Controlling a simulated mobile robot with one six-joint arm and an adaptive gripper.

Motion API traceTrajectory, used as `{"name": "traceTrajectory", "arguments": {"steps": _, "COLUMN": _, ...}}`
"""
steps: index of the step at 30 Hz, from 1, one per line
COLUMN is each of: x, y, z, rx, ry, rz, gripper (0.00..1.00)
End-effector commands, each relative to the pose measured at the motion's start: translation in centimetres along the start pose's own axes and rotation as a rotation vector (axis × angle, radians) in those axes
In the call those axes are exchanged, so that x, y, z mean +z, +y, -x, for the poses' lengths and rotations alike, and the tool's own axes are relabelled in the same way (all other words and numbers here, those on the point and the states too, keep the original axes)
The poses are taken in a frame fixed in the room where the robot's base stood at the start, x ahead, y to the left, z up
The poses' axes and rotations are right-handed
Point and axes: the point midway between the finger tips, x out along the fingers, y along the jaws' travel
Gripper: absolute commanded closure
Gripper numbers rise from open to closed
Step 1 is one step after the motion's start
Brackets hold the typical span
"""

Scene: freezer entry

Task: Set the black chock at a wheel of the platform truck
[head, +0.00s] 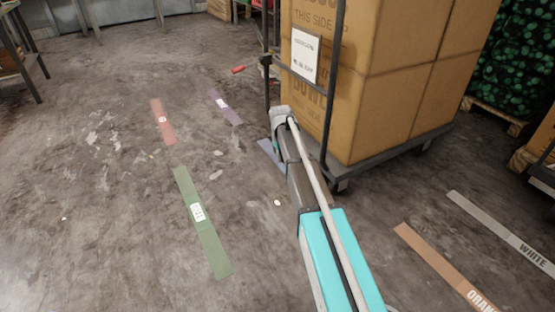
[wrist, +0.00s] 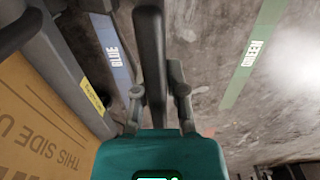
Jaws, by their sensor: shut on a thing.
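The platform truck (head: 405,146) stands right of centre in the head view, loaded with large cardboard boxes (head: 370,60). A front wheel (head: 340,186) shows under its near corner, just right of my arm. In the wrist view the truck's dark edge (wrist: 68,68) runs along the left. My gripper (wrist: 157,98) is shut on a dark upright piece, the black chock (wrist: 149,45), seen nearly edge-on. It is held beside the truck, above the floor near the blue strip; its exact height cannot be told. In the head view my arm hides the gripper and chock.
Floor strips lie around: blue (wrist: 112,50), green (head: 203,220), red (head: 163,122), purple (head: 224,106), orange (head: 440,262) and white (head: 500,230). The truck's upright handle frame (head: 330,100) rises close to my arm. Open floor lies left. A table (head: 18,45) stands far left.

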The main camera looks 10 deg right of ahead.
Motion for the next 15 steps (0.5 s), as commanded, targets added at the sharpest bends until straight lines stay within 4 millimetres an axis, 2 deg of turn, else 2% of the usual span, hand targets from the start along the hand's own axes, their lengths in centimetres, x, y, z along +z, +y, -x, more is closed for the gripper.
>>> {"name": "traceTrajectory", "arguments": {"steps": 15, "x": -0.1, "y": 3.2, "z": -0.5, "rx": 0.002, "ry": 0.0, "rz": 0.0, "gripper": 1.0}}
